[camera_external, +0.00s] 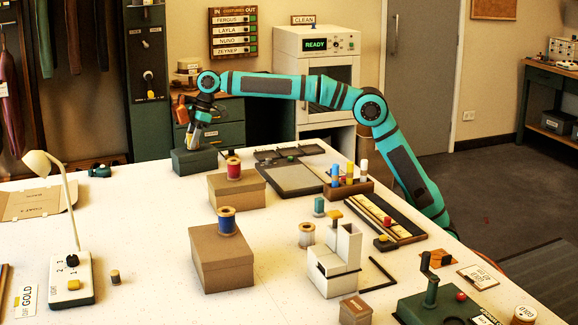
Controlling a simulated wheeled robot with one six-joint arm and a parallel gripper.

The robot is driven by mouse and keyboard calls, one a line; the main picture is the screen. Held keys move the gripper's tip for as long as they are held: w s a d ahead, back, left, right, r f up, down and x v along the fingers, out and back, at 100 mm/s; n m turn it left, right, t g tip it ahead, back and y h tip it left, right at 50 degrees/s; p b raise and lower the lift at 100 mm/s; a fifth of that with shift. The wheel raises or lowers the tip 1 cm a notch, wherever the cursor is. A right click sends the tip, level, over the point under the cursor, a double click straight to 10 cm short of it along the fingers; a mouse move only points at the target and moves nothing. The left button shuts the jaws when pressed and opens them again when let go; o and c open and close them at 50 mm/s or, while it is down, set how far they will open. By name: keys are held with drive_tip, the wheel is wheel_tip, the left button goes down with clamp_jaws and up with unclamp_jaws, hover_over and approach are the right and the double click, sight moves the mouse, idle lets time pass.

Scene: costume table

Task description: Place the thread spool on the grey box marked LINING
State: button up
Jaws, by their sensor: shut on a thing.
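My gripper (194,138) points down at the far left of the table, right above a dark grey-green box (193,164). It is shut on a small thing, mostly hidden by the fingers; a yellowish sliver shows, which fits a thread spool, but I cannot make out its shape. I cannot tell whether it touches the box top. No LINING mark is readable on this box. A red spool (233,170) stands on a brown box (237,191), and a blue spool (227,222) stands on a nearer brown box (222,262).
A grey tray (289,178) lies right of the boxes. A lamp (70,275) stands at left. The table between lamp and boxes is mostly clear.

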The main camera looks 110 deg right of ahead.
drive_tip(key=shift+f, duration=0.25)
drive_tip(key=shift+f, duration=0.1)
drive_tip(key=o, duration=1)
drive_tip(key=v, duration=1.2)
